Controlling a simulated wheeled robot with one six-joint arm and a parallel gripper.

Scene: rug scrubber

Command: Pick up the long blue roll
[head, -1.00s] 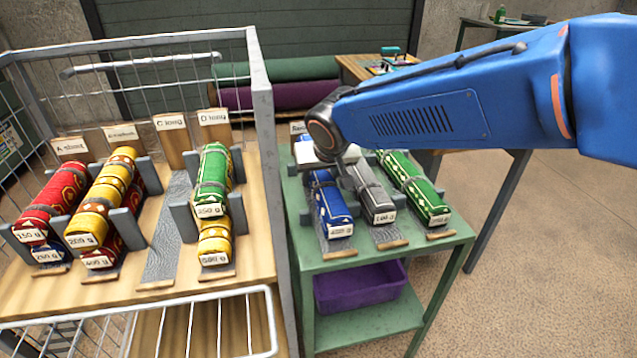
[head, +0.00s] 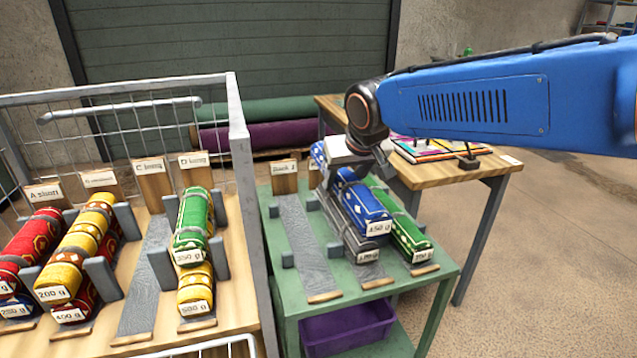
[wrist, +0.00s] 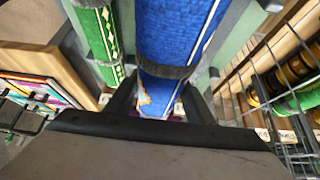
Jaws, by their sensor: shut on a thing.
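The long blue roll (head: 361,207), with white trim and a 450 g tag, is held up above the green table (head: 292,297). In the wrist view the blue roll (wrist: 178,35) fills the upper middle, between my gripper's fingers (wrist: 160,100). The grey roll (head: 362,247) is below it, partly hidden. The green roll (head: 408,238) lies to the right in its own slot. The left slot (head: 302,240) of the table is empty.
A wooden rack (head: 245,315) with wire sides holds red, yellow and green rolls at left; its C long slot (head: 148,275) is empty. A purple bin (head: 345,330) sits under the green table. A wooden table (head: 450,175) with colourful flat items stands behind.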

